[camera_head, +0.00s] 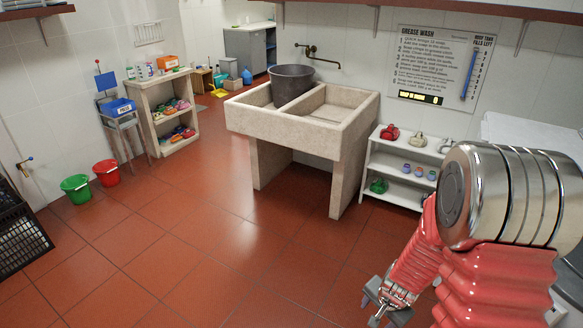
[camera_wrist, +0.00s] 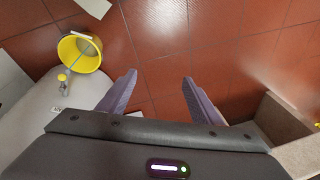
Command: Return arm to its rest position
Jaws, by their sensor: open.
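My arm (camera_head: 500,200), silver and red, stands in the lower right of the head view. It bends down toward the floor there. My gripper (camera_head: 385,302) hangs at the lower end of the arm, above the red tiles and apart from the stone sink. In the wrist view, my gripper (camera_wrist: 157,88) shows two purple-grey fingers spread apart. Only floor tiles show between them, so it is open and empty.
The stone double sink (camera_head: 345,110) holds a dark tub (camera_head: 291,83). A white shelf (camera_head: 405,163) stands right of it. Green (camera_head: 76,187) and red (camera_head: 107,172) buckets stand at left. A yellow bowl-like thing (camera_wrist: 80,52) shows in the wrist view. The middle floor is clear.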

